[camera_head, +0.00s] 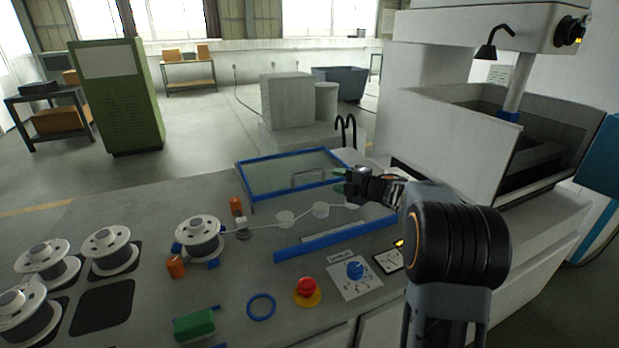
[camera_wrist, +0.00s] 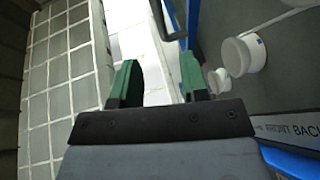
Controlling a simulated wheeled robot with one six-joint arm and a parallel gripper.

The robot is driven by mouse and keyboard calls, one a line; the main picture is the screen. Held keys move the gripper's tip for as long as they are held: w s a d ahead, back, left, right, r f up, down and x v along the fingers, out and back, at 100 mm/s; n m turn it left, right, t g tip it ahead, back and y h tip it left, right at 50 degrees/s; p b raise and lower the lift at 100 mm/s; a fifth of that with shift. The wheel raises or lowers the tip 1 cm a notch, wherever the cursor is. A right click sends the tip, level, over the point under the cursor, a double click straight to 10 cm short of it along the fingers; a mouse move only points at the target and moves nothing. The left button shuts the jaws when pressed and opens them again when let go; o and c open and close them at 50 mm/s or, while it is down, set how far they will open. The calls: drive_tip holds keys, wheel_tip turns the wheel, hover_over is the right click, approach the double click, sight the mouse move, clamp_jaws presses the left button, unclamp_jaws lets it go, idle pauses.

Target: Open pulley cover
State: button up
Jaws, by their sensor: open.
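The pulley cover is a clear pane in a blue frame (camera_head: 252,195) behind the row of white pulleys (camera_head: 320,210). A grey bar handle (camera_head: 308,181) shows at the pane. The pulleys look uncovered; I cannot tell the cover's exact angle. My gripper (camera_head: 339,178) is at the right end of the cover, pointing left, with nothing held. In the wrist view its green fingers (camera_wrist: 159,80) are apart and empty. Part of the blue frame (camera_wrist: 193,18) and the dark handle (camera_wrist: 160,20) show ahead of them. A pulley (camera_wrist: 242,55) is to the right.
A blue rail (camera_head: 335,234) runs in front of the pulleys. A wire spool (camera_head: 199,238) stands at left. A red button (camera_head: 306,287), a blue knob (camera_head: 355,270), a blue ring (camera_head: 261,306) and a green block (camera_head: 194,325) are nearer. The machine tank (camera_head: 450,140) is at right.

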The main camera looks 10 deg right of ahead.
sight(311, 173)
drive_tip(key=p+x, duration=0.1)
drive_tip(key=x, duration=1.1)
drive_tip(key=shift+w+a, duration=0.2)
clamp_jaws()
